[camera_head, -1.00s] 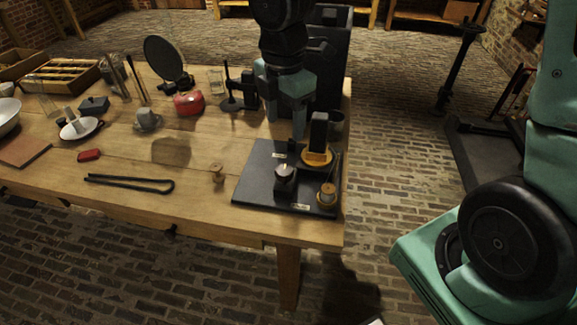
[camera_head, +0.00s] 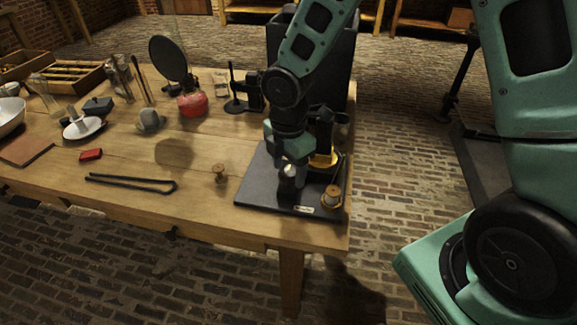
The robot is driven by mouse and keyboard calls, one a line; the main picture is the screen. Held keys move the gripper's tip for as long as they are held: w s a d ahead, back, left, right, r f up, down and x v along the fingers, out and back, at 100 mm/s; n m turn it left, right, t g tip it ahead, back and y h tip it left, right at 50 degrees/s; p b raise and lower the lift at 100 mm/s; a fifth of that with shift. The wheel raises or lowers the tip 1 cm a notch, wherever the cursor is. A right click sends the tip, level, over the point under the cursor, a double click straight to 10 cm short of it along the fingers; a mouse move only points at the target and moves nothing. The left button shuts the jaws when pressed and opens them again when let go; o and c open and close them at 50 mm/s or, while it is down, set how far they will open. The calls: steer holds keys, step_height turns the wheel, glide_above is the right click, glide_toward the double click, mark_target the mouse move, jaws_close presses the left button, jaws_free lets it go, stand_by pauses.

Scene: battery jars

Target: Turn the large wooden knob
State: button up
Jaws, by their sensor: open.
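A black board (camera_head: 262,187) lies at the table's right front corner. On it stand a small round wooden or brass-coloured knob (camera_head: 331,196) at the front right and a yellow round base (camera_head: 324,160) with a dark upright part behind. My gripper (camera_head: 289,180) points down over the board's front middle, left of the round knob. It is open, its fingers at the dark knob with a pale top (camera_head: 289,171), mostly hidden by them; contact cannot be told. A small turned wooden piece (camera_head: 220,173) stands on the table left of the board. Which one is the large wooden knob is unclear.
Black tongs (camera_head: 130,182) lie at the table's front. A red tin (camera_head: 193,103), a grey cup (camera_head: 150,120), a black stand (camera_head: 240,95) and a white dish (camera_head: 83,128) stand further back. The wooden table (camera_head: 200,215) is clear around the turned piece.

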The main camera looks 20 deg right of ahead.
steer(key=c, duration=1)
steer(key=shift+m, duration=0.4)
